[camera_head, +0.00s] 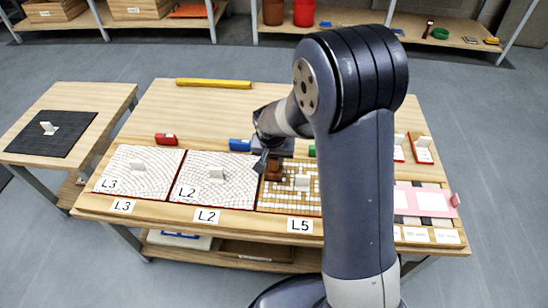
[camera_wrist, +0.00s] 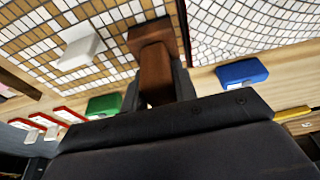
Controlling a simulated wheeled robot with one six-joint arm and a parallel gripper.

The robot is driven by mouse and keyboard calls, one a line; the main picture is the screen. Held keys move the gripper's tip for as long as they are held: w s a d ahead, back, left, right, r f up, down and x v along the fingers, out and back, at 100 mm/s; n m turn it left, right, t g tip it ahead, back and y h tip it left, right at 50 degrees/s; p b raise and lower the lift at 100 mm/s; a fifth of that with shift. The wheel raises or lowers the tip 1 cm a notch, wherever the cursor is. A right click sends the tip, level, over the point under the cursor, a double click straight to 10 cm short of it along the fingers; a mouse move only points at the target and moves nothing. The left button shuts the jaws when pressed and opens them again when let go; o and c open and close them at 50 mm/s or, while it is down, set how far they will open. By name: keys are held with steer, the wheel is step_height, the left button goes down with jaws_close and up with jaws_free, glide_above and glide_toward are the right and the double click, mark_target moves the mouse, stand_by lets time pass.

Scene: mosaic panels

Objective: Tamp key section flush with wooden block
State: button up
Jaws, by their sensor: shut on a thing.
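My gripper (camera_head: 268,157) is shut on a brown wooden block (camera_head: 273,170) at the upper left part of the L5 panel (camera_head: 268,199). In the wrist view the block (camera_wrist: 152,60) sits between the dark fingers (camera_wrist: 164,92), its end over the brown, tan and white tiles (camera_wrist: 110,50). I cannot tell whether it touches them. A white piece (camera_head: 302,182) stands on the L5 panel, to the right of the block; it also shows in the wrist view (camera_wrist: 80,47). My arm hides the right part of this panel.
White-tiled panels L2 (camera_head: 235,195) and L3 (camera_head: 122,165) lie to the left, each with a white piece. Blue (camera_head: 240,145), red (camera_head: 166,139) and green (camera_head: 312,151) blocks line the panels' back edge.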

stand_by(0.4)
steer(key=shift+r+p, duration=2.5)
steer(key=shift+r, duration=1)
